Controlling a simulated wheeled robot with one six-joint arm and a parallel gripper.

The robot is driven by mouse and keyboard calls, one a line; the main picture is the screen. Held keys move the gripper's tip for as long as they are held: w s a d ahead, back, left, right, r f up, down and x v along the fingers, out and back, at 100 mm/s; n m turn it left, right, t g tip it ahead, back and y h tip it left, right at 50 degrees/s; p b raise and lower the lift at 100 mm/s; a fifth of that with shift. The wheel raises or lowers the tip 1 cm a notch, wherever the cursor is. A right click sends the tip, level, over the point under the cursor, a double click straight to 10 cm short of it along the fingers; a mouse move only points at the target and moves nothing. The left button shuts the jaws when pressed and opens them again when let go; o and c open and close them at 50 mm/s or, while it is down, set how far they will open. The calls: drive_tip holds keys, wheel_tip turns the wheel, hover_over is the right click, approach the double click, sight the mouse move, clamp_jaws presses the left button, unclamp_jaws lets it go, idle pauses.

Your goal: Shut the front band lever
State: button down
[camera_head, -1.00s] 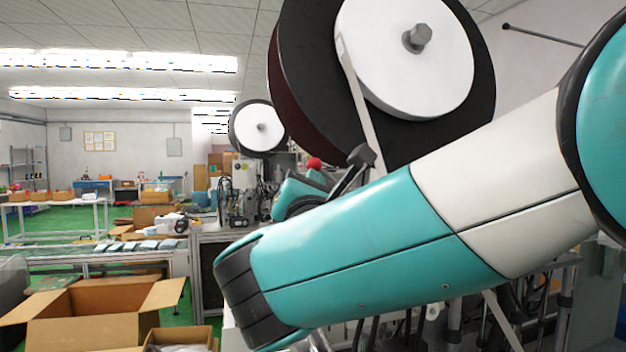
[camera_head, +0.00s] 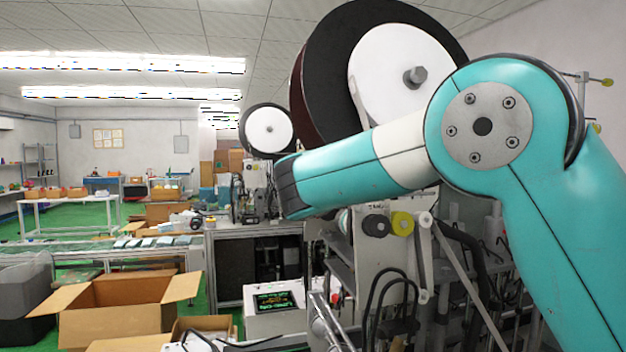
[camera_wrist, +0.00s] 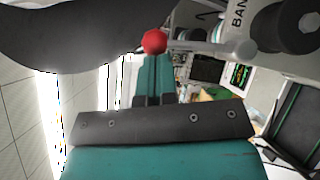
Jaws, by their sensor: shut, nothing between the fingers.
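A red ball knob (camera_wrist: 154,42) shows in the wrist view at the tips of my gripper (camera_wrist: 155,58). It looks like the lever's knob, and I cannot tell whether the tips touch it. The teal fingers are together with nothing between them. A pale rod (camera_wrist: 195,46) runs right from near the knob toward the machine panel with the letters "BAN" (camera_wrist: 237,20). In the head view my own arm hides the gripper and the knob.
The machine (camera_head: 385,250) with its big black-and-white reel (camera_head: 410,75) fills the middle right. A small control screen (camera_head: 276,301) sits low in front. Open cardboard boxes (camera_head: 130,305) stand at the lower left. Green floor shows at the far left.

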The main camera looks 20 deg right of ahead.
drive_tip(key=shift+d+r, duration=0.25)
drive_tip(key=shift+d, duration=0.15)
drive_tip(key=shift+d+r+p, duration=0.1)
drive_tip(key=shift+p, duration=0.2)
drive_tip(key=w+a+b+v, duration=0.1)
drive_tip(key=b+v, duration=0.3)
drive_tip(key=v, duration=0.9)
drive_tip(key=shift+w+a+b, duration=0.3)
drive_tip(key=shift+w+a, duration=0.1)
drive_tip(key=shift+a, duration=0.3)
